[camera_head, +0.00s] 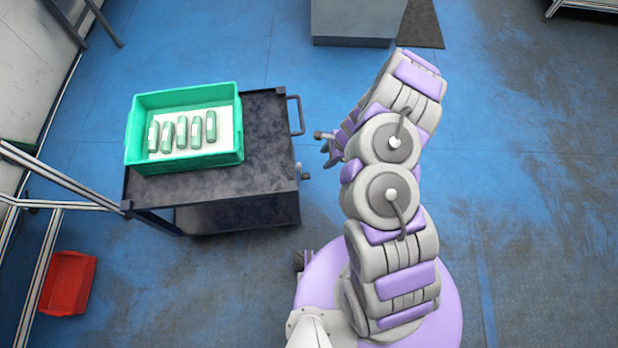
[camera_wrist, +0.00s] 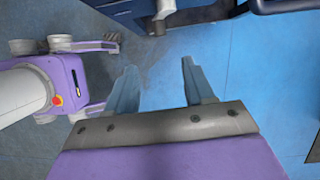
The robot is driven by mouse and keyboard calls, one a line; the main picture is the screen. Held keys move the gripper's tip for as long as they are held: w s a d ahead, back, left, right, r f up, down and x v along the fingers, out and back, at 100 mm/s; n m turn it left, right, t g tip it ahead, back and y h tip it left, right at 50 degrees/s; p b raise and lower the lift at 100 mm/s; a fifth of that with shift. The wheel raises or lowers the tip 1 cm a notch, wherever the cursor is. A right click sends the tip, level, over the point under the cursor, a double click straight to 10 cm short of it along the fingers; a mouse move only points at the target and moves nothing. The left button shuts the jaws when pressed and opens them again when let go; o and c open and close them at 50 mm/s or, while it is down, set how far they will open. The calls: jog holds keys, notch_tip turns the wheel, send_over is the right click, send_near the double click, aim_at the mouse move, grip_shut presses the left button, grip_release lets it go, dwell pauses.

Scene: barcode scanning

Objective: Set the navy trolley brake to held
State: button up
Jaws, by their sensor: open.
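The dark navy trolley (camera_head: 265,135) stands left of my arm in the head view, with a push handle (camera_head: 299,115) on its right side. A small grey lever-like part (camera_head: 303,174) sticks out at its near right corner; it may be the brake, but its setting cannot be read. My gripper (camera_head: 325,142) is to the right of the trolley, apart from the handle and this part. In the wrist view my gripper (camera_wrist: 153,88) is open, with only blue floor between the fingers. Dark navy parts (camera_wrist: 285,6) show at the top edge, beyond the fingertips.
A green crate (camera_head: 175,163) with several dark green items on a white base sits on the trolley. A red bin (camera_head: 68,283) and metal frame rails (camera_head: 60,180) are at left. A grey cabinet (camera_head: 355,22) stands at the back.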

aim_at(308, 175)
jog(key=b+x, duration=0.7)
jog(key=x, duration=0.9)
jog(key=shift+d+b, duration=0.15)
jog(key=shift+b, duration=0.2)
jog(key=shift+w+a+f, duration=0.1)
jog(key=shift+a+f, duration=0.1)
jog(key=shift+f, duration=0.45)
grip_shut()
